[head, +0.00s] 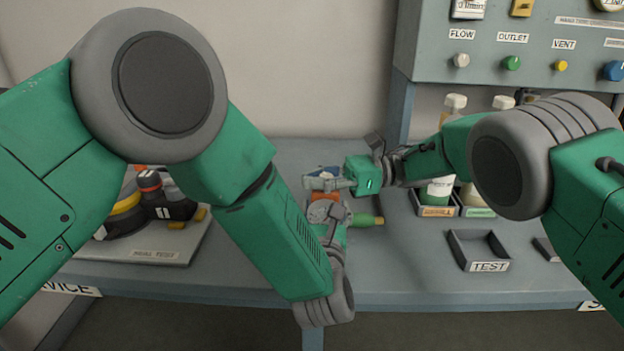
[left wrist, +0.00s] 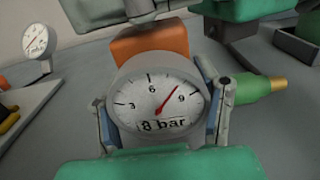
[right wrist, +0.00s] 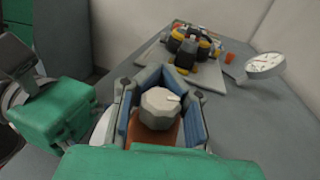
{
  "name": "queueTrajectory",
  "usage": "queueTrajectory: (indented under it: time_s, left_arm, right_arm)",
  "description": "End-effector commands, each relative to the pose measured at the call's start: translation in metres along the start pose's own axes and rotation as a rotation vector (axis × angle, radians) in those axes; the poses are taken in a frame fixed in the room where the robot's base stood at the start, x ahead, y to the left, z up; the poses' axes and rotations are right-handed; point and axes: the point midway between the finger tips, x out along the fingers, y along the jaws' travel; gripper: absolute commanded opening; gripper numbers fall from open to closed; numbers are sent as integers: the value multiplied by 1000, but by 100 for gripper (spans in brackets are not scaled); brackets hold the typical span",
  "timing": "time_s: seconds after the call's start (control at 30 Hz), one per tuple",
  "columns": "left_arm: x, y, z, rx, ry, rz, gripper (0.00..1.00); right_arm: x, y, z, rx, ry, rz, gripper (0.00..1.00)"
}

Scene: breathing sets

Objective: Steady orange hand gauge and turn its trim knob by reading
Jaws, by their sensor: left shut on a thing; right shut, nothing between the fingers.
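The orange hand gauge (head: 325,196) is above the bench. In the left wrist view its round dial (left wrist: 158,98) faces me, marked 3, 6 and 9 with "8 bar" below; the red needle points between 6 and 9. My left gripper (head: 329,222) is shut on the gauge, one finger on each side of the dial. The grey trim knob (right wrist: 160,108), with a white mark, sits on the orange body. A green fitting (head: 365,219) with a brass-coloured tip shows right of the gauge.
A white dial gauge on a stand (right wrist: 265,63) and a pale board with black and yellow gear (right wrist: 190,45) stand on the bench. An empty TEST tray (head: 487,267) lies at right, near bottles (head: 437,188). A valve panel (head: 520,60) rises behind.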

Motion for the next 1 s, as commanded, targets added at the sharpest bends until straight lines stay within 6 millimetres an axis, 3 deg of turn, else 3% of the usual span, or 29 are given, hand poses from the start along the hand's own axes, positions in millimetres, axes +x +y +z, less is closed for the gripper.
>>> queueTrajectory:
  time_s: [0.03,1.0]
  left_arm:
    - [-1,3,-2,1,2,7,11]
    - [-2,4,-3,3,5,9,11]
  right_arm:
    - [-7,-3,0,-6,5,-2,0]
    - [-7,-2,0,-4,7,36,0]
